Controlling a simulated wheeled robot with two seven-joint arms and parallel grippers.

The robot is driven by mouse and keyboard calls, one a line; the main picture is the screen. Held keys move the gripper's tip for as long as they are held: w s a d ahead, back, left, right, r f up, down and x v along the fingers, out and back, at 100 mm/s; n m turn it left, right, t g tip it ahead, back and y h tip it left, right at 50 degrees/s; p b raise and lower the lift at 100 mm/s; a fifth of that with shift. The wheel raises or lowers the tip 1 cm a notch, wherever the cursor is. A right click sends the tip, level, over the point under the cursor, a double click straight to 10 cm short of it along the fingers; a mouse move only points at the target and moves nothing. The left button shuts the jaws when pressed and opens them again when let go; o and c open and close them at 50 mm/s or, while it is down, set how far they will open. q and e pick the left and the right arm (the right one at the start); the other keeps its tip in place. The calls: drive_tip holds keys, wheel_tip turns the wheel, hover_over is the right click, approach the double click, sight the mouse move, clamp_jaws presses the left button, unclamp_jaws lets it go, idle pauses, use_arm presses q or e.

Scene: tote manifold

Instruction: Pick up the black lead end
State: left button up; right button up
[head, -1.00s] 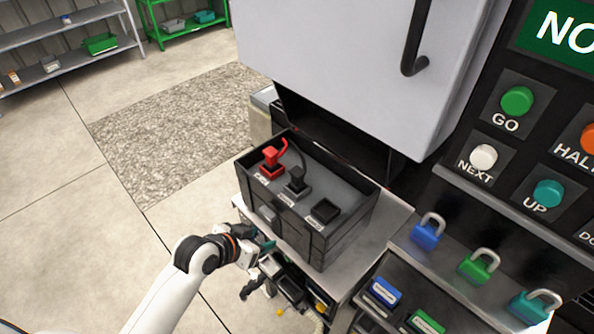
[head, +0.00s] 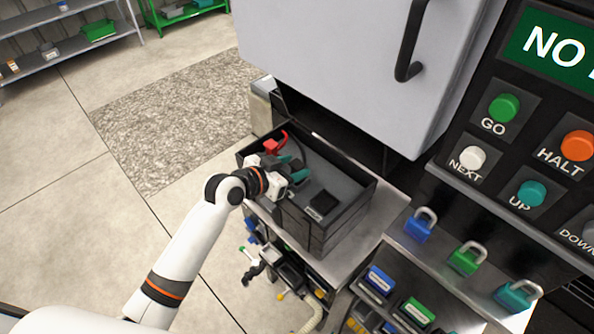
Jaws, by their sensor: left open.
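The black lead end (head: 297,165) is in the middle of the dark tote (head: 342,232), mostly hidden by my left gripper. My left gripper (head: 293,168) has teal fingertips and is open over the tote, with its fingers around or just above the black lead end. I cannot tell whether they touch it. The red lead end (head: 271,147) stands in the tote to the left of the gripper. An empty black socket (head: 322,203) is to the right of it. My right gripper is not in view.
The tote stands on a metal shelf (head: 385,205) beneath a grey cabinet (head: 330,60) with a black handle. A button panel (head: 520,150) and several coloured padlocks (head: 466,259) are on the right. Tools and cables hang below the tote. Open floor lies to the left.

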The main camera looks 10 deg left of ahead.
sight(294, 166)
use_arm(q)
drive_tip(key=p+x, duration=0.1)
drive_tip(key=x, duration=0.3)
drive_tip(key=shift+w+f, duration=0.15)
drive_tip(key=shift+a, duration=0.1)
drive_tip(key=shift+c, duration=1.4)
clamp_jaws()
wheel_tip(294, 166, up, 10)
drive_tip(key=b, duration=0.1)
